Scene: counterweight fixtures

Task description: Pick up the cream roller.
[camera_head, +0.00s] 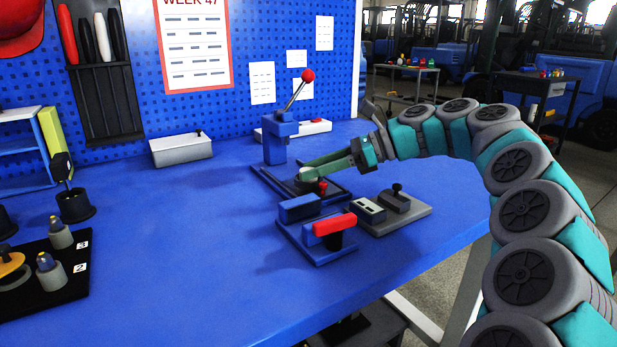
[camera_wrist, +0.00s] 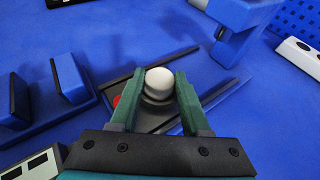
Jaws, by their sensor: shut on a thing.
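The cream roller (camera_wrist: 160,83) is a short, pale, rounded cylinder. In the wrist view it sits between the two green fingers of my gripper (camera_wrist: 155,92), which are shut on it. In the head view the roller (camera_head: 307,174) shows only as a small pale patch at the fingertips of my gripper (camera_head: 308,172). It is over a dark rail fixture (camera_head: 262,184) at the foot of a blue lever stand. Whether it still touches the fixture cannot be told.
A blue lever with a red knob (camera_head: 308,75) stands just behind. A blue clamp with a red bar (camera_head: 335,224) and a grey plate with a black knob (camera_head: 410,218) are close in front.

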